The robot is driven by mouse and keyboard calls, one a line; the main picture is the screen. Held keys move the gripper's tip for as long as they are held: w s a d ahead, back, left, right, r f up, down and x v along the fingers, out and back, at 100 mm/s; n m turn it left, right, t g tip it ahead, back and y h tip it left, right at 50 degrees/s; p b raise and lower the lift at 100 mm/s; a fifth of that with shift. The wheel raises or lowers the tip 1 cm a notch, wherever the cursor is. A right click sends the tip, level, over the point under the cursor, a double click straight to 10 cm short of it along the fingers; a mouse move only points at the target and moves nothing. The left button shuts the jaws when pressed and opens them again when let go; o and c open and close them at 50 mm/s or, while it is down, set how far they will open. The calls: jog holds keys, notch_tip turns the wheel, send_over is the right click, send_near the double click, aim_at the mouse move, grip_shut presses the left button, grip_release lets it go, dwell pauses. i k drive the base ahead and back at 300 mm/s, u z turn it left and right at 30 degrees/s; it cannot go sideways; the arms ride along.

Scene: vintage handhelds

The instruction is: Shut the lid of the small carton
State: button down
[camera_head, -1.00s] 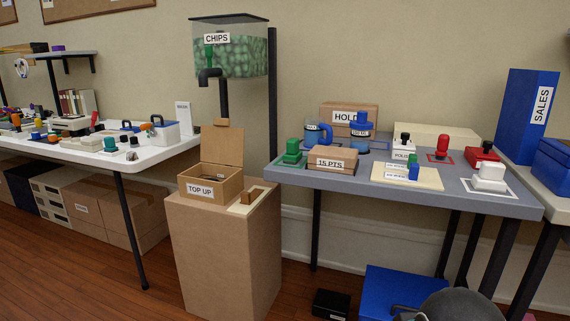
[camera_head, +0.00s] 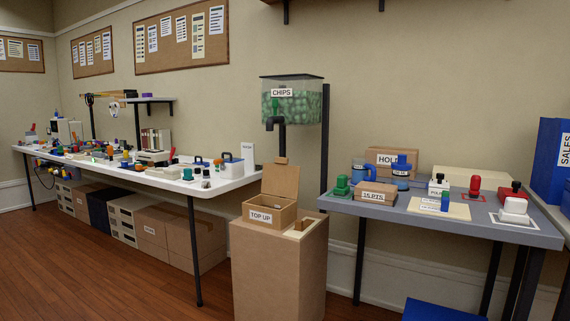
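The small carton (camera_head: 270,216) is a brown cardboard box labelled "TOP UP". It sits on top of a plain brown pedestal (camera_head: 278,270) between the two tables. Its lid (camera_head: 280,182) stands open, raised upright at the back edge, with a small tab at the top. The inside of the carton shows only in part. My gripper is not in view.
A chips dispenser (camera_head: 291,100) on a dark post stands behind the carton. A grey table (camera_head: 470,226) with boxes and stamps is at right, a long white table (camera_head: 215,188) at left. Wooden floor (camera_head: 90,270) is open at front left.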

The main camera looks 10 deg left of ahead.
aim_at(279, 178)
jog(key=z, duration=0.1)
jog(key=i, duration=1.25)
jog(key=u, duration=0.85)
